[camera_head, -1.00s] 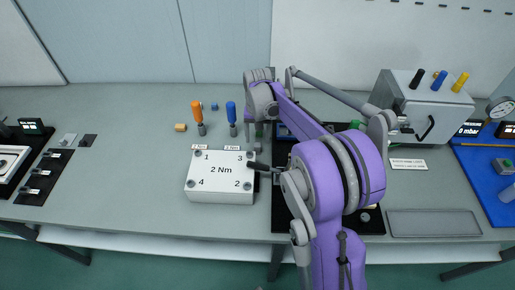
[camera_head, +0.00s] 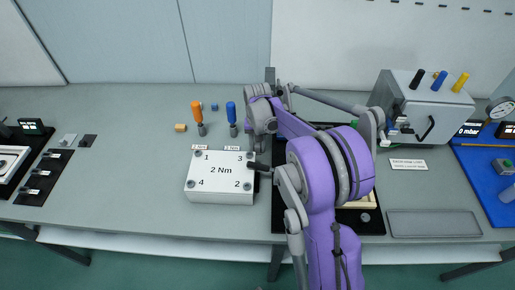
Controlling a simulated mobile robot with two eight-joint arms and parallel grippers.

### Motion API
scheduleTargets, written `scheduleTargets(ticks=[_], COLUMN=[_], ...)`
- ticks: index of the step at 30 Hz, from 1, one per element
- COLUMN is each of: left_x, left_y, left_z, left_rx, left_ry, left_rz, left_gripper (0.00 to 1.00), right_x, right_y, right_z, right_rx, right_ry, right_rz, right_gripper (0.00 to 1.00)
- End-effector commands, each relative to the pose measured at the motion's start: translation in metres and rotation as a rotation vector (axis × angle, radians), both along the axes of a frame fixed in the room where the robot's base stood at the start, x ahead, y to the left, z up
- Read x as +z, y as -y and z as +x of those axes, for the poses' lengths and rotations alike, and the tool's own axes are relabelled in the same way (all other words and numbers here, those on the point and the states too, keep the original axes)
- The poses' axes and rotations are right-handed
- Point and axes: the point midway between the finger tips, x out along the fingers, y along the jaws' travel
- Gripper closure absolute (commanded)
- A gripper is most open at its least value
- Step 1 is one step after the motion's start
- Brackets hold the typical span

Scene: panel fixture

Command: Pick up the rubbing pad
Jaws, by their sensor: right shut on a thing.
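My right arm reaches in from the bottom, and its purple links cover much of the black mat (camera_head: 278,222). My right gripper (camera_head: 261,150) points down beside the right edge of the white box marked 2 Nm (camera_head: 220,180), over the mat's left side. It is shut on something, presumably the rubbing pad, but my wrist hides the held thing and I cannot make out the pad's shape. I cannot tell whether it is lifted clear of the mat. My left gripper is not in view.
An orange-handled screwdriver (camera_head: 197,112) and a blue-handled one (camera_head: 231,115) stand behind the white box. A grey cabinet (camera_head: 424,105) is at the back right, with a grey tray (camera_head: 433,224) in front. The bench left of the white box is largely clear.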

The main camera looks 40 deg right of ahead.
Motion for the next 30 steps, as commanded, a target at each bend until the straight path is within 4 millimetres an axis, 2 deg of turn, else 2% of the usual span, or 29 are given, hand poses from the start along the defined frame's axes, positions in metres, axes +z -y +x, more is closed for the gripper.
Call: scheduleTargets(ticks=[11,14,24,30], left_x=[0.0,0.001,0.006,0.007], left_y=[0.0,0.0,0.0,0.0], left_z=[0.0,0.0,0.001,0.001], left_rx=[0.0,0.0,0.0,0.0], left_ry=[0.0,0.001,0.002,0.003], left_rz=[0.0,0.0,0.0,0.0], left_gripper=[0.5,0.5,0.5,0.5], right_x=[0.005,0.019,0.084,0.1], right_y=[0.0,0.0,0.0,0.0], right_z=[0.0,0.0,0.0,0.0], right_rx=[0.0,0.0,0.0,0.0], right_ry=[0.0,0.0,0.0,0.0], right_rz=[0.0,0.0,0.0,0.0], right_gripper=[1.0,1.0,1.0,1.0])
